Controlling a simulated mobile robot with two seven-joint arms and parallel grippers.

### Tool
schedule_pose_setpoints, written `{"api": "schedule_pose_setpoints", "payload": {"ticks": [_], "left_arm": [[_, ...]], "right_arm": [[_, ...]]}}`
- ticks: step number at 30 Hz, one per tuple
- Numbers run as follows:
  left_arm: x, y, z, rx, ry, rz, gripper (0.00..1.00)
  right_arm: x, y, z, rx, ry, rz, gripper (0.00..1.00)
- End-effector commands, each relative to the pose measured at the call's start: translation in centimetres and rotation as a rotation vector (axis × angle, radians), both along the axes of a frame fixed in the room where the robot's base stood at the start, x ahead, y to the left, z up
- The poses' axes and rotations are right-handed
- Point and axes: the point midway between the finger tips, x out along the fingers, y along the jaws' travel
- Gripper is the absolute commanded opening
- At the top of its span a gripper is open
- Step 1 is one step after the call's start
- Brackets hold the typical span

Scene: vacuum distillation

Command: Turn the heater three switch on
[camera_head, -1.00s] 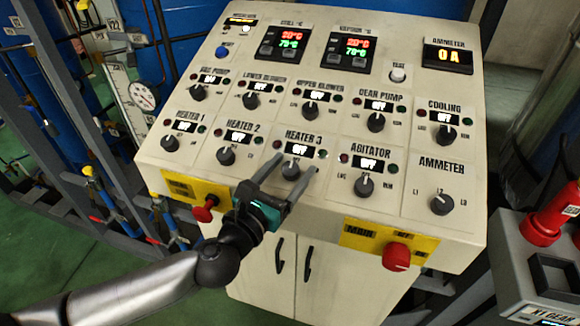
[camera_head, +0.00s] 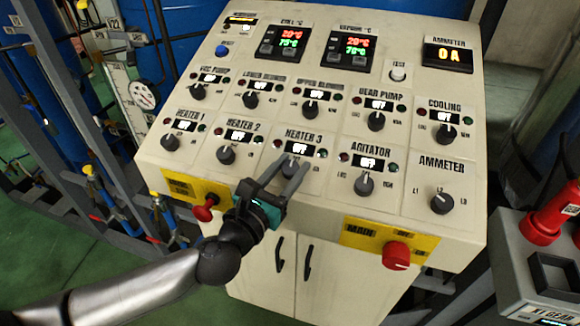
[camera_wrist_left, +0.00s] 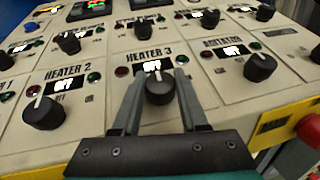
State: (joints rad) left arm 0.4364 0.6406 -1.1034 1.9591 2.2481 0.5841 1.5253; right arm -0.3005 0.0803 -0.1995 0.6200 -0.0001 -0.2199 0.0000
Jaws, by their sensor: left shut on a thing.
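The heater three switch (camera_wrist_left: 159,88) is a black round knob with a white pointer line, under the "HEATER 3" label. Its small display (camera_head: 299,148) reads OFF. It also shows in the head view (camera_head: 290,166), partly between the fingers. My left gripper (camera_head: 286,168) reaches up from the lower left, its two grey fingers on either side of the knob and shut on it. In the left wrist view the fingers (camera_wrist_left: 157,92) flank the knob closely. My right gripper is not in view.
The heater 2 knob (camera_head: 226,155) is to the left and the agitator knob (camera_head: 364,184) to the right. A red emergency knob (camera_head: 204,210) is beside my left gripper, and a red main knob (camera_head: 396,256) is at the panel's lower right.

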Motion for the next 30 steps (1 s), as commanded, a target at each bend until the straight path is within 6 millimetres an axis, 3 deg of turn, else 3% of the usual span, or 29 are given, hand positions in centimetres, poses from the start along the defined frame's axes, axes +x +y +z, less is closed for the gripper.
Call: {"api": "schedule_pose_setpoints", "payload": {"ticks": [14, 23, 30], "left_arm": [[0.01, 0.11, 0.02, 0.031, -0.008, -0.077, 0.00], [0.16, 0.21, 0.03, 0.111, -0.035, -0.286, 0.00], [0.27, 0.21, -0.07, 0.185, -0.061, -0.487, 0.00]], "right_arm": [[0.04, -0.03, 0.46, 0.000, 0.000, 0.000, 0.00], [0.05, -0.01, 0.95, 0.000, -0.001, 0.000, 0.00], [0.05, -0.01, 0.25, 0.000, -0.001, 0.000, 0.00]]}}
